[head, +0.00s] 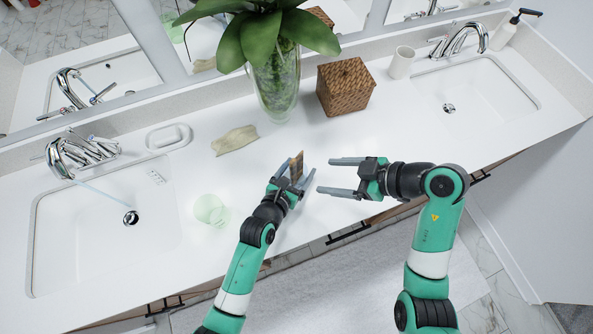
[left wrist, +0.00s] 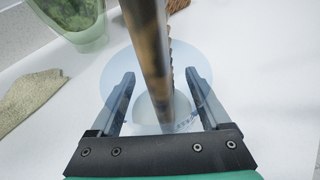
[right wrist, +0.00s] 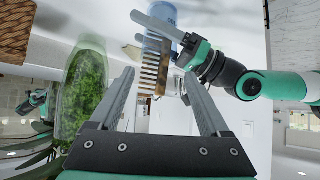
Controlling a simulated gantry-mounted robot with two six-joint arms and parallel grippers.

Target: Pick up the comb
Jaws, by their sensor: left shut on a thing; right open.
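The brown, toothed comb (head: 297,166) stands up from a clear bluish cup (right wrist: 168,14), its lower end inside. The comb crosses the middle of the left wrist view (left wrist: 147,40). My left gripper (head: 296,173) is shut around the cup, with a finger on either side of it and the comb between them. My right gripper (head: 337,177) is open and empty, just right of the left one, its fingers pointing toward the comb. In the right wrist view the comb (right wrist: 153,72) shows its teeth beyond my open fingers. Whether the cup touches the counter is unclear.
A plant in a glass vase (head: 275,85) and a woven box (head: 345,86) stand behind the grippers. A folded beige cloth (head: 235,140), a soap dish (head: 168,137) and a pale green cup (head: 210,208) are to the left. Sinks lie at both sides.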

